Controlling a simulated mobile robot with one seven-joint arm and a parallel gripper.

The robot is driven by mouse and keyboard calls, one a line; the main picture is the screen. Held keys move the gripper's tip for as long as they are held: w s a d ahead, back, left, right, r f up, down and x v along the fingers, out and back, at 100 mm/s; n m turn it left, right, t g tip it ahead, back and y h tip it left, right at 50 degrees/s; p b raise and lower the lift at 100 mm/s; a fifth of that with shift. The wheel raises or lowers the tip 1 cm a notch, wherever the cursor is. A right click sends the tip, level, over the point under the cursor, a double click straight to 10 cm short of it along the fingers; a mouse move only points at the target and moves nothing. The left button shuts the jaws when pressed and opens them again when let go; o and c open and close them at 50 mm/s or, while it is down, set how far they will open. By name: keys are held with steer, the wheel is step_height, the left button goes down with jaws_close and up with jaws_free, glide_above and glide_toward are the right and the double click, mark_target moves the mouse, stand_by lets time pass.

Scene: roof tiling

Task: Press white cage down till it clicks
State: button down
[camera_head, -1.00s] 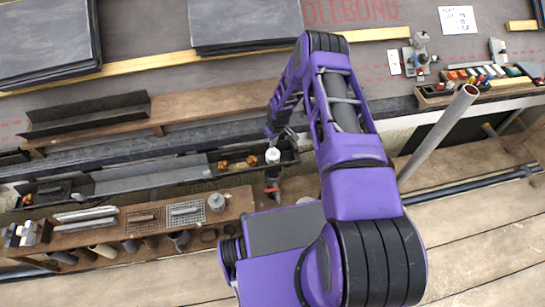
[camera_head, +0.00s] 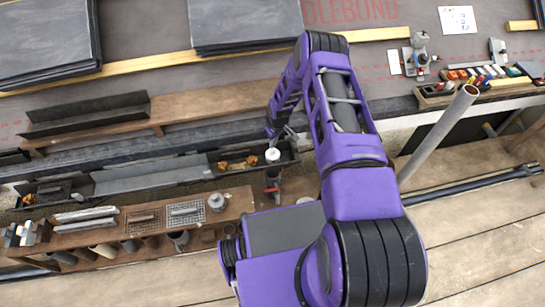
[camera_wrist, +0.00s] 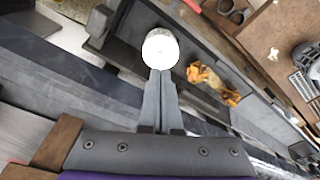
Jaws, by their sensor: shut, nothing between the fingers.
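The white cage (camera_head: 272,155) shows as a small round white piece in the dark gutter in the head view. In the wrist view the white cage (camera_wrist: 160,48) is a white disc seen from above, just beyond the fingertips. My gripper (camera_wrist: 160,72) is shut and empty, its two grey fingers side by side with their tips at the near edge of the cage. I cannot tell whether the tips touch it. In the head view my gripper (camera_head: 280,138) is small and partly hidden by my arm. The cage's underside and seat are hidden.
Orange-brown leaf debris (camera_wrist: 212,84) lies in the gutter beside the cage. The dark gutter (camera_head: 150,180) runs along the eave. A wooden tool rack (camera_head: 140,222) stands in front. A grey pole (camera_head: 440,135) rises to the right of my arm. Slate stacks (camera_head: 245,22) lie behind.

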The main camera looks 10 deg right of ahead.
steer(key=shift+f, duration=0.85)
stand_by(0.9)
steer(key=shift+r, duration=0.1)
step_height(320, 180, up, 9)
steer(key=p, duration=0.4)
stand_by(0.8)
stand_by(0.4)
